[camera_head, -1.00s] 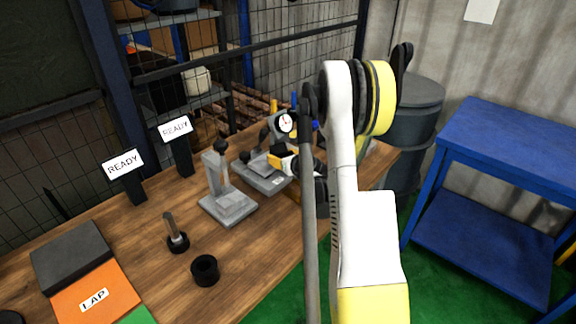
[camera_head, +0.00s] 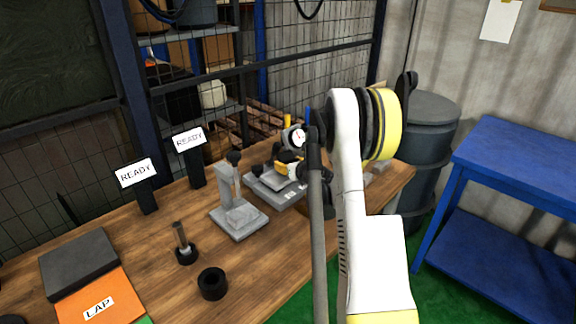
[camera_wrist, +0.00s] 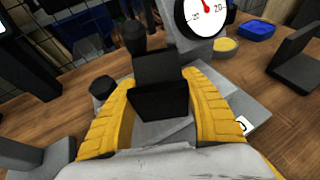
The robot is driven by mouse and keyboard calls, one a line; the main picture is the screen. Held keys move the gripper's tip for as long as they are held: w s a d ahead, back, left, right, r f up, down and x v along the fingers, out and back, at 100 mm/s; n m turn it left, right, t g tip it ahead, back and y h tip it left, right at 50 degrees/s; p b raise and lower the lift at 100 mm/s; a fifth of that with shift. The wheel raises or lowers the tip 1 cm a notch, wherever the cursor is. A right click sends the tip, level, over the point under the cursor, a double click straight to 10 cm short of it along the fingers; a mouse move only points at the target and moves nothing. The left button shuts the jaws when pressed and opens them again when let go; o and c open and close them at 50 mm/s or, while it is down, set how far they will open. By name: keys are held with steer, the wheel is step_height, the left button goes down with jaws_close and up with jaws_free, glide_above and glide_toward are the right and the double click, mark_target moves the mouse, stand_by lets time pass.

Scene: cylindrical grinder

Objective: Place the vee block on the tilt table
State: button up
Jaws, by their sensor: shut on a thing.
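The vee block (camera_wrist: 158,103) is a dark block with angled faces, between the two yellow fingers of my gripper (camera_wrist: 158,112) in the wrist view. My gripper is shut on it. The tilt table (camera_head: 270,193) is a grey, plate-topped unit on the wooden bench, with a dial gauge (camera_head: 294,137) beside it. My gripper also shows in the head view (camera_head: 288,169), over the tilt table. Grey plate shows beneath and around the block in the wrist view. I cannot tell whether the block touches it. The block is not clear in the head view.
A grey stand (camera_head: 238,217) is left of the tilt table. A black ring (camera_head: 212,284), a small post (camera_head: 182,245) and two READY signs (camera_head: 190,141) are farther left. The bench front between the ring and my arm is clear. A blue table (camera_head: 510,170) is at right.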

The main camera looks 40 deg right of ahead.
steer(key=shift+f, duration=0.1)
steer(key=o, duration=1.4)
steer(key=shift+s+r, duration=0.2)
steer(key=shift+r, duration=0.05)
steer(key=p+v, duration=0.3)
steer(key=v, duration=0.8)
steer(key=shift+s+a+r, duration=0.1)
steer(key=shift+s, duration=0.25)
